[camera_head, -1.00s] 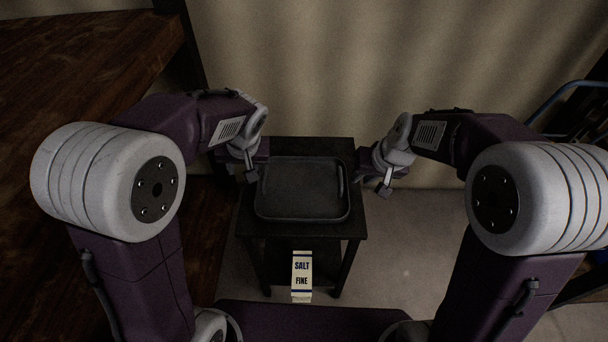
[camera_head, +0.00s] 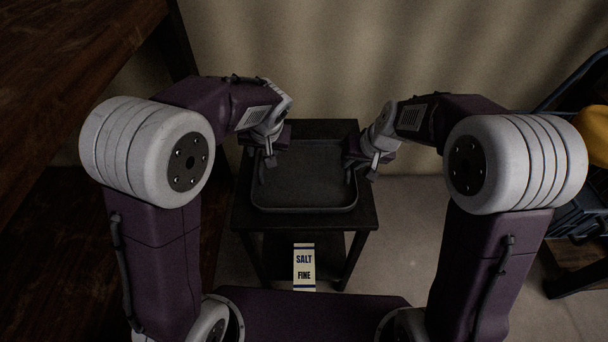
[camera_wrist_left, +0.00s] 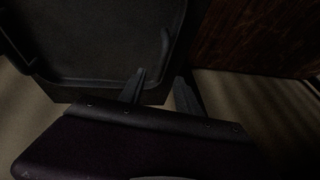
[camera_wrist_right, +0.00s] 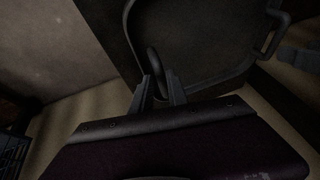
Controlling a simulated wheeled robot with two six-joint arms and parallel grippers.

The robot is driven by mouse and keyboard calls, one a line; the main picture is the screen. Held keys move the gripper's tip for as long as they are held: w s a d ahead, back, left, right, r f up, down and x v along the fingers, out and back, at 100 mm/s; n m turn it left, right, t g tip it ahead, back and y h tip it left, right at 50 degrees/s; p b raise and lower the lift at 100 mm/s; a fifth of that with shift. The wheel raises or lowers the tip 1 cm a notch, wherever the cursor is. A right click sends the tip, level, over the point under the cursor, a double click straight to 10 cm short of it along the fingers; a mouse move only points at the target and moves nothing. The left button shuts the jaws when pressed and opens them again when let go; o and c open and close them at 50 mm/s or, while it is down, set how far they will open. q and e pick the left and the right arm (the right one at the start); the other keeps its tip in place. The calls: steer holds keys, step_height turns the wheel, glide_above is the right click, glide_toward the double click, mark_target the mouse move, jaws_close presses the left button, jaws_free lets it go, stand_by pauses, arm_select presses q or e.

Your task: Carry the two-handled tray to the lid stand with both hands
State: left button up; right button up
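The dark two-handled tray (camera_head: 304,209) lies on a small dark table. My left gripper (camera_head: 266,165) is at the tray's left side. In the left wrist view its fingers (camera_wrist_left: 160,88) stand apart, one over the tray and one outside its rim; I cannot make out the handle between them. My right gripper (camera_head: 361,165) is at the tray's right side. In the right wrist view its fingers (camera_wrist_right: 158,88) stand on either side of a handle (camera_wrist_right: 154,61); I cannot tell whether they press on it. The far handle (camera_wrist_right: 270,41) also shows there. I cannot identify the lid stand.
The small table (camera_head: 362,213) has a lower shelf, with a "SALT FINE" box (camera_head: 304,266) at its front. A wooden shelf unit (camera_head: 75,60) stands at the left. A dark rack with a yellow object (camera_head: 594,135) is at the right. A curtain (camera_head: 400,50) hangs behind.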

mark_target(261, 158)
arm_select(q)
steer(key=x, duration=0.7)
steer(key=shift+w+a+f, duration=0.1)
steer(key=shift+w+f, duration=0.05)
steer(key=shift+f, duration=0.1)
arm_select(e)
steer(key=x, duration=0.7)
steer(key=shift+w+a+f, duration=0.1)
steer(key=shift+w+f, duration=0.05)
steer(key=shift+f, duration=0.1)
arm_select(q)
steer(key=c, duration=0.7)
arm_select(e)
jaws_close()
arm_select(q)
jaws_close()
